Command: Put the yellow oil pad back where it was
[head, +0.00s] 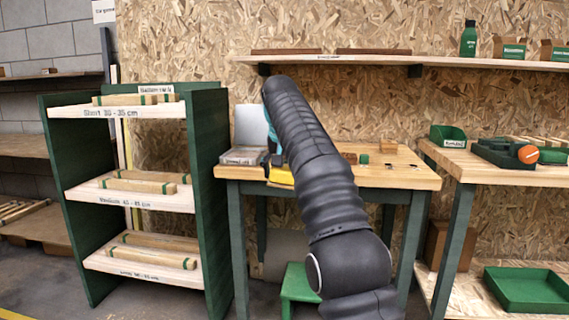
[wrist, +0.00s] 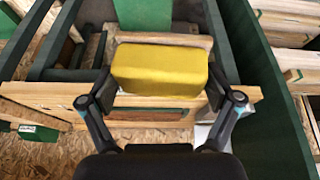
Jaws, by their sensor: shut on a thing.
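The yellow oil pad (wrist: 160,70) is a plain yellow block. In the wrist view it sits between the two fingers of my gripper (wrist: 159,82), which is shut on its two ends. In the head view a strip of the pad (head: 281,177) shows at the left front edge of the wooden workbench (head: 400,178), just left of my arm. My arm hides the rest of it and most of my gripper. I cannot tell whether the pad touches the bench.
A grey box with a raised lid (head: 243,157) stands at the bench's left end. A green shelf rack (head: 212,180) with wooden sticks stands close on the left. A green stool (head: 297,283) is below. A second bench (head: 467,168) with tools is at the right.

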